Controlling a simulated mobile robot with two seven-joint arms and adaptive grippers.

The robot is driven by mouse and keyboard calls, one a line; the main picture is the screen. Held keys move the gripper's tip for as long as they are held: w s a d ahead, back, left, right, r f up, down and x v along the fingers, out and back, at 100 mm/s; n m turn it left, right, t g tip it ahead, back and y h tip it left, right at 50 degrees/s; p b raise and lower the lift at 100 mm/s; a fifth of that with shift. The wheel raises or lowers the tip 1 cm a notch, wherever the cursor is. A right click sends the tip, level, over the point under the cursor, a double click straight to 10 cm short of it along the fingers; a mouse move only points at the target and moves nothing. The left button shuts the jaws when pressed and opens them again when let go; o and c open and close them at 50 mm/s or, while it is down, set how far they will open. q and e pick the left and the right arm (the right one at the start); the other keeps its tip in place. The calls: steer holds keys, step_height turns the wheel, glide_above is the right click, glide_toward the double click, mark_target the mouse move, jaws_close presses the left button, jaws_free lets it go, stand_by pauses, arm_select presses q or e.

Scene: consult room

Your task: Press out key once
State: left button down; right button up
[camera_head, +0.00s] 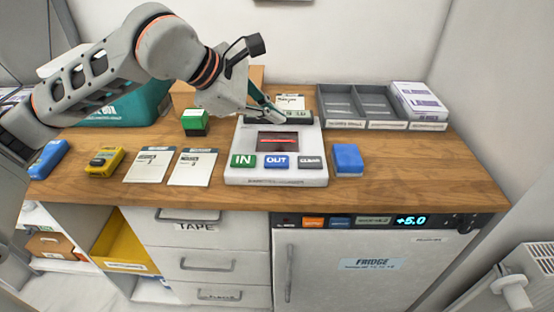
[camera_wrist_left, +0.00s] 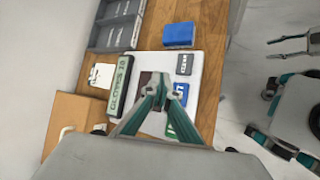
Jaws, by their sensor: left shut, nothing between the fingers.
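The white key device (camera_head: 275,176) stands on the wooden counter, with a green IN key (camera_head: 243,161), a blue OUT key (camera_head: 277,161) and a grey key (camera_head: 309,161) along its front. A dark red window (camera_head: 278,142) lies behind the keys. My left gripper (camera_head: 276,113) is shut and empty over the back part of the device, behind the OUT key. In the left wrist view its fingertips (camera_wrist_left: 161,86) overlap the device, and the blue OUT key (camera_wrist_left: 181,93) shows partly beside them. The gap between fingertips and device cannot be judged.
A blue block (camera_head: 347,159) lies right of the device. Left of it are two cards (camera_head: 192,167), a green stamp-like block (camera_head: 194,122) and a yellow gadget (camera_head: 104,161). Grey trays (camera_head: 340,104) stand behind. The counter's right front is bare.

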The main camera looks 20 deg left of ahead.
arm_select(q)
steer(key=f, duration=0.1)
steer(key=b, duration=0.5)
glide_toward(282, 158)
steer(key=w+d+f, duration=0.1)
steer(key=w, duration=0.1)
steer(key=w+d+f, duration=0.1)
steer(key=w+d, duration=0.1)
steer(key=shift+f, duration=0.5)
arm_select(e)
steer(key=f, duration=0.2)
steer(key=d+f, duration=0.1)
steer(key=shift+s+f, duration=0.1)
steer(key=shift+f, duration=0.3)
arm_select(q)
steer(key=shift+r, duration=0.1)
arm_select(e)
steer(key=shift+f, duration=0.1)
arm_select(q)
steer(key=shift+f, duration=0.5)
arm_select(e)
steer(key=shift+s+f, duration=0.2)
